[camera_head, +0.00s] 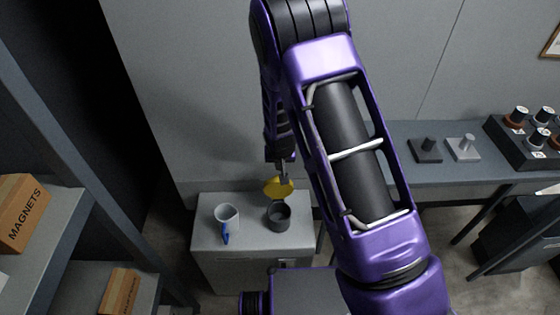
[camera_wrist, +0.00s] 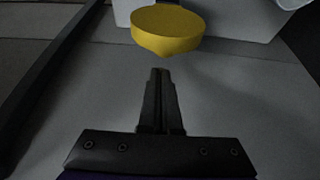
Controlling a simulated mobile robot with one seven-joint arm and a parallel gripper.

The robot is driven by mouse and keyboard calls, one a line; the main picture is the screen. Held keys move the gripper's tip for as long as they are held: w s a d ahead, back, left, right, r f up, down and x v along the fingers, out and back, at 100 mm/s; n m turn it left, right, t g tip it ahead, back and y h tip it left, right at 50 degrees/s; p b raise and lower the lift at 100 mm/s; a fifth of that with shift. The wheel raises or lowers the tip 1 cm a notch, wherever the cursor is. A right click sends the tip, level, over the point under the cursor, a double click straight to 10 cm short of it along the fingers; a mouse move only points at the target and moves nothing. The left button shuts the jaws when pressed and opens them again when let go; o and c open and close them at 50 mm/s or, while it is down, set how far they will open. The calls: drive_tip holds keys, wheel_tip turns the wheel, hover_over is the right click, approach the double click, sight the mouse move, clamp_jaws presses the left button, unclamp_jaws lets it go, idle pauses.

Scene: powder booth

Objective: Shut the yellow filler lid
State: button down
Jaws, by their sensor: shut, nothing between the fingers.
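The yellow filler lid (camera_head: 277,188) stands raised and tilted at the back of a dark round filler (camera_head: 278,218), whose mouth is open. The filler is on top of a small grey cabinet (camera_head: 207,242). My gripper (camera_head: 283,172) is shut and empty, just above and behind the lid in the head view; I cannot tell there whether they touch. In the wrist view the lid (camera_wrist: 167,28) is a rounded yellow disc with a blunt point, ahead of my shut fingertips (camera_wrist: 160,72), with a gap between. The filler is hidden there.
A grey cup (camera_head: 227,216) with a blue item (camera_head: 225,236) stands left of the filler. A shelf with a MAGNETS box (camera_head: 22,212) is at left. A bench (camera_head: 400,160) with several knobs is at right. A grey wall is behind.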

drive_tip(key=shift+x, duration=1.9)
drive_tip(key=shift+s+a+b, duration=0.1)
drive_tip(key=shift+b, duration=0.3)
drive_tip(key=shift+s+t, duration=0.2)
drive_tip(key=shift+t, duration=0.2)
